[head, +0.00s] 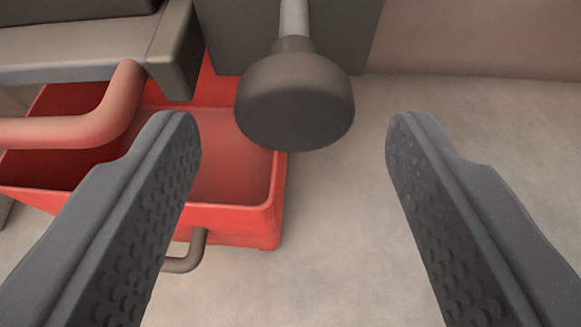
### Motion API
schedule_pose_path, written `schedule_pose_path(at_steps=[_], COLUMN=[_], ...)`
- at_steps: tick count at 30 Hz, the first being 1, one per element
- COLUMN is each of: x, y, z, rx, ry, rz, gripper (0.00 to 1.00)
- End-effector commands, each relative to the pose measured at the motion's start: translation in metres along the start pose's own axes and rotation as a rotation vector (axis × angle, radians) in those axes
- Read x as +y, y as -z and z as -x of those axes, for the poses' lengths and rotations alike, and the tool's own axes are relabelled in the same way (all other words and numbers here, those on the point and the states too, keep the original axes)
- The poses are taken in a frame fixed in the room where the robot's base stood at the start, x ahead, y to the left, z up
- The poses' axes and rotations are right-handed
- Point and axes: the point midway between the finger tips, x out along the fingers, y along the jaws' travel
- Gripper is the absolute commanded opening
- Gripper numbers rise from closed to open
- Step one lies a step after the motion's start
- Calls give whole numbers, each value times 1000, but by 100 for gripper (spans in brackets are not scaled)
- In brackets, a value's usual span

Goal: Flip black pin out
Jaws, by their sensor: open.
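A black round knob on a pale metal shaft, which looks like the black pin (295,100), sticks out from a dark grey panel (220,35) at the top middle of the head view. My gripper (293,135) is open, with one finger at the left and one at the right. The knob appears between the two fingertips, nearer the left one, with a gap on both sides. Neither finger seems to touch it. How deep the knob lies relative to the fingertips is hard to tell.
A red bin (265,225) with a grey handle (190,255) stands on the floor behind the left finger. A red bent tube (95,120) and a grey ledge (80,55) are at the upper left. Bare floor (340,240) shows at the middle and right.

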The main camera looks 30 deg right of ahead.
Motion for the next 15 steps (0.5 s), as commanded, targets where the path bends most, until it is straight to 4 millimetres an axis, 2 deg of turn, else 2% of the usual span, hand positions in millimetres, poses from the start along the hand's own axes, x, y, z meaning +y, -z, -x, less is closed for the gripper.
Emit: schedule_pose_path(at_steps=[9, 15], x=[-1, -1], y=[1, 0], z=[64, 98], rx=[-2, -4], ry=[3, 3], rz=[5, 5], gripper=[54, 54])
